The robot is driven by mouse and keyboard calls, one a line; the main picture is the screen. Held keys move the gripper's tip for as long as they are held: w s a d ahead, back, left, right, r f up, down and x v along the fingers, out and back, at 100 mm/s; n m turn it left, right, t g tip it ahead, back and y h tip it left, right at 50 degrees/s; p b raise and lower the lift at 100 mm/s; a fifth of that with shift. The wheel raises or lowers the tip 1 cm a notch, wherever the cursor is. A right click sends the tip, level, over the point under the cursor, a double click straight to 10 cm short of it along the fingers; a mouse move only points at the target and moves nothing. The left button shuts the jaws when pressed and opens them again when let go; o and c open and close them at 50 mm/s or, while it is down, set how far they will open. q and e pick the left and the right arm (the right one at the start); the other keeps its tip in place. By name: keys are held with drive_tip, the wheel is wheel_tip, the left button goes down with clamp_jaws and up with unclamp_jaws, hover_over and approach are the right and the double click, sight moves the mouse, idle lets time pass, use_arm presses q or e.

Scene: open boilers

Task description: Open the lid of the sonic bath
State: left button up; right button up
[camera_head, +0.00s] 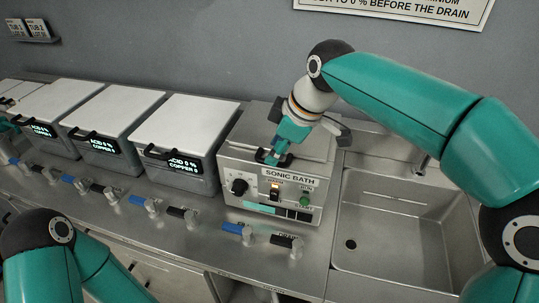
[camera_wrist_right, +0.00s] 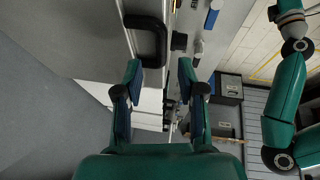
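The sonic bath (camera_head: 228,161) is a grey metal box with a knob, a switch and a label on its front, beside the sink. Its lid (camera_head: 252,121) lies flat and closed, with a black handle (camera_head: 286,161) at the front edge. My right gripper (camera_head: 272,157) is at this handle and hides part of it. In the right wrist view my right gripper (camera_wrist_right: 159,76) has its fingers apart with nothing between them. A black handle (camera_wrist_right: 147,41) there lies just beyond the tip of the left-hand finger.
Several grey boilers (camera_head: 183,125) with white lids stand in a row to the left. Taps with blue and black handles (camera_head: 232,228) line the counter front. A steel sink (camera_head: 395,215) is on the right, under my right arm. A wall sign (camera_head: 400,8) hangs behind.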

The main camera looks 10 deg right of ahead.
drive_tip(key=shift+x, duration=1.7)
drive_tip(key=c, duration=0.7)
clamp_jaws()
